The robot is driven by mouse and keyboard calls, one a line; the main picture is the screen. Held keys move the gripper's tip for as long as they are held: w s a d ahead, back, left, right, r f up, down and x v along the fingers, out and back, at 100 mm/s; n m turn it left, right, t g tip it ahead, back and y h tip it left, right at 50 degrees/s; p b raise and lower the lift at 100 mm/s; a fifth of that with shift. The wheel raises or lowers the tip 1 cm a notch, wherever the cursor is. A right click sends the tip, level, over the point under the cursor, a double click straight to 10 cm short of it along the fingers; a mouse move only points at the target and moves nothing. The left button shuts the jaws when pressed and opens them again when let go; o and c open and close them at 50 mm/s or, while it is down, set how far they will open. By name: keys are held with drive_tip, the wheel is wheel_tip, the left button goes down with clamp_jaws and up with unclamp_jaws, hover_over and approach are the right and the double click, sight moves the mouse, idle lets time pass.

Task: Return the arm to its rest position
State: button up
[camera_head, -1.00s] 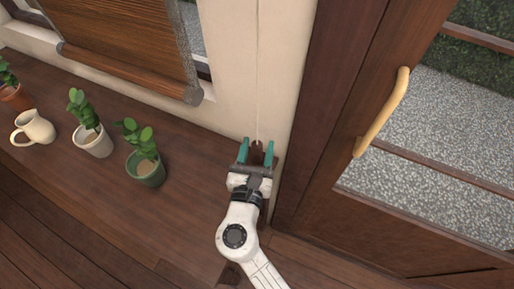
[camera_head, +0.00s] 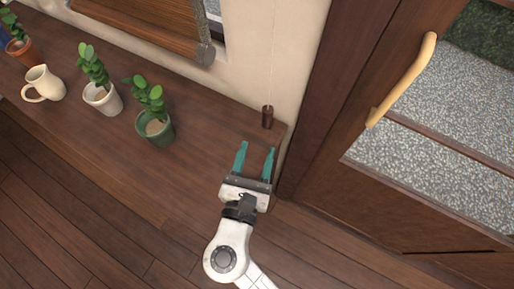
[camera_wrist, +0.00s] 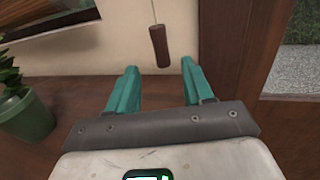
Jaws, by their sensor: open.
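My gripper (camera_head: 255,163) is white with two teal fingers, spread apart with nothing between them. In the head view it is over the right end of the dark wooden ledge (camera_head: 205,160), short of a small brown cylinder (camera_head: 267,117) by the wall. In the wrist view the fingers (camera_wrist: 158,90) are apart, and the brown cylinder (camera_wrist: 159,46) hangs from a thin cord beyond them, not touched.
On the ledge to the left are a green-potted plant (camera_head: 157,133), a white-potted plant (camera_head: 103,100), a cream pitcher (camera_head: 43,84) and a terracotta-potted plant (camera_head: 21,50). A wooden door with a pale handle (camera_head: 403,80) is at the right. A rolled blind (camera_head: 150,28) hangs above.

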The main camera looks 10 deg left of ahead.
idle(0.4)
drive_tip(key=s+d+f+m+g+h, duration=0.1)
drive_tip(key=d+f+m+g+h, duration=0.2)
drive_tip(key=d+m, duration=0.5)
drive_tip(key=s+d+f+m+g, duration=0.1)
drive_tip(key=d+f+m+g, duration=0.35)
drive_tip(key=d, duration=0.65)
drive_tip(key=s+d+f+m+g+h, duration=0.15)
drive_tip(key=d+m+g, duration=0.25)
drive_tip(key=d+m, duration=0.5)
drive_tip(key=s+d+f+m+g+y, duration=0.1)
drive_tip(key=s+m+g+y, duration=0.1)
drive_tip(key=s+m, duration=0.4)
drive_tip(key=s+d+f+m+g+y, duration=0.2)
drive_tip(key=s+m+g+y, duration=0.1)
drive_tip(key=s+m, duration=0.3)
drive_tip(key=shift+d+f+m+y, duration=0.15)
drive_tip(key=shift+d+m+y, duration=0.25)
drive_tip(key=shift+m, duration=0.55)
drive_tip(key=shift+g, duration=0.25)
drive_tip(key=shift+c, duration=0.2)
